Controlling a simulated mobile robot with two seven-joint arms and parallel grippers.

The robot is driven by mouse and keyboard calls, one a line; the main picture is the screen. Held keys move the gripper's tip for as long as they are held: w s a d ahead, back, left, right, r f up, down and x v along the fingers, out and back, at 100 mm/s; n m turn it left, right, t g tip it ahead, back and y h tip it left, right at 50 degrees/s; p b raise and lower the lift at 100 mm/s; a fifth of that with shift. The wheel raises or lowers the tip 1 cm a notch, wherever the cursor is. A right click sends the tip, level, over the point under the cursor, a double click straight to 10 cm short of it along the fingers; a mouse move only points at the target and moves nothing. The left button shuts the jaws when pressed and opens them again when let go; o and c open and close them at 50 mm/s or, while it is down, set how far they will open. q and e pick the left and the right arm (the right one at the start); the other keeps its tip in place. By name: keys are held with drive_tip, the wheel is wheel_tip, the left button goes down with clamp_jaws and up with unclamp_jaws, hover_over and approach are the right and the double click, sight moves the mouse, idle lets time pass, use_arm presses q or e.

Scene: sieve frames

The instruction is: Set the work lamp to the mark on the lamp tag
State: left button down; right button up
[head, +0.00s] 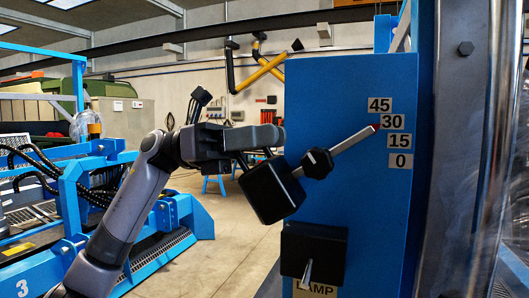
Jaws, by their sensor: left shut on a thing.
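The work lamp has a black box-shaped head (270,190) at the lower left end of a grey arm (350,142). The arm runs through a black knob (318,163) on a blue panel (345,90). Its red tip (375,127) is close to the 30 label (392,121), slightly below its middle. Labels 45 (380,104), 15 (399,140) and 0 (400,160) are also on the panel. My left gripper (254,160) is shut on the lamp head's upper side; the contact is partly hidden. A tag reading LAMP (317,290) is partly covered, and I see no mark on it.
A black box with a small metal lever (307,272) sits low on the panel, below the lamp head. A metal column (462,150) stands right of the panel. Blue machinery (90,190) fills the left. The floor between (240,240) is open.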

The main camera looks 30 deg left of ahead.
use_arm(q)
drive_tip(key=shift+s+f+h+b, duration=0.2)
drive_tip(key=shift+f+h+b, duration=0.4)
drive_tip(key=shift+b, duration=0.4)
drive_tip(key=shift+a+f+h+b, duration=0.1)
drive_tip(key=shift+f+h+b, duration=0.3)
drive_tip(key=shift+b, duration=0.9)
drive_tip(key=shift+h, duration=0.3)
drive_tip(key=shift+r, duration=0.1)
